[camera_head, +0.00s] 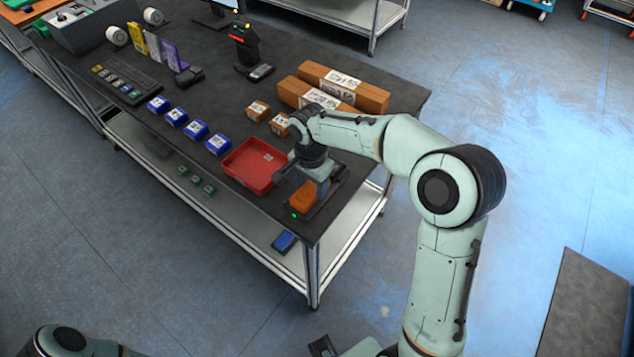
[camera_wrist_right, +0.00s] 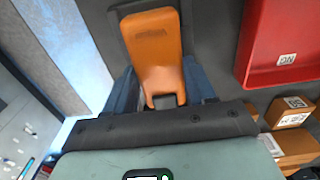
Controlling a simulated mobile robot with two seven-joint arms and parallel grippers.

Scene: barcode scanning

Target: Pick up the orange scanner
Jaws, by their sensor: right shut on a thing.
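The orange scanner (camera_head: 303,197) is at the near right corner of the dark table (camera_head: 330,222), beside the red tray. In the right wrist view the scanner (camera_wrist_right: 153,45) lies between the two fingers of my right gripper (camera_wrist_right: 165,85). My right gripper (camera_head: 312,188) reaches down from above and is shut on the scanner. Whether the scanner touches its base or the table is hard to tell.
A red tray (camera_head: 246,172) stands just left of the scanner. Several blue boxes (camera_head: 197,130) line the table's front edge. Two long cardboard boxes (camera_head: 345,85) and small brown boxes (camera_head: 257,110) lie behind. A black scanner stand (camera_head: 247,50) is at the back.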

